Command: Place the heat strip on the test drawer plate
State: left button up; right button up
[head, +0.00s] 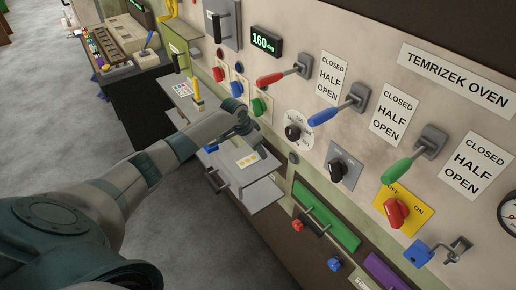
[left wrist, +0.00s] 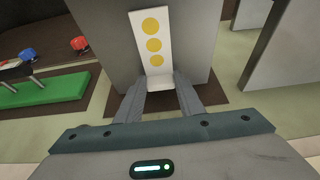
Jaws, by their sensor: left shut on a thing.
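The heat strip (head: 247,160) is a white card with three yellow dots. It also shows in the left wrist view (left wrist: 153,45), its near end between my fingers. My left gripper (head: 240,141) is shut on that end, reaching in from the left. The test drawer plate (head: 262,192) is a flat grey plate standing out from the oven front. It shows behind the strip in the left wrist view (left wrist: 100,40). The strip overlaps the plate in both views; I cannot tell whether it touches it. My right gripper is not in view.
Levers in red (head: 270,79), blue (head: 323,116) and green (head: 397,172) stick out of the oven panel. A green bar (head: 326,215) and a red knob (head: 297,225) lie right of the plate. Another plate (head: 180,88) stands farther left. Grey floor (head: 190,235) is open in front.

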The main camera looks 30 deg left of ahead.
aim_at(248, 161)
pick_arm(q)
jog(key=shift+f, duration=0.1)
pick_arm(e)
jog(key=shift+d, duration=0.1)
pick_arm(q)
jog(key=o, duration=0.8)
jog(key=shift+c, duration=0.2)
jog(key=shift+o, duration=1.2)
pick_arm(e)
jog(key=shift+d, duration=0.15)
pick_arm(q)
jog(key=shift+r, duration=0.2)
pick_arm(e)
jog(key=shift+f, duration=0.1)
pick_arm(q)
jog(key=b+v, duration=0.2)
jog(key=v, duration=1)
jog(key=shift+b, duration=0.35)
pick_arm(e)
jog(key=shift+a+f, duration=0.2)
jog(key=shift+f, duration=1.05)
pick_arm(q)
jog(key=shift+f, duration=0.15)
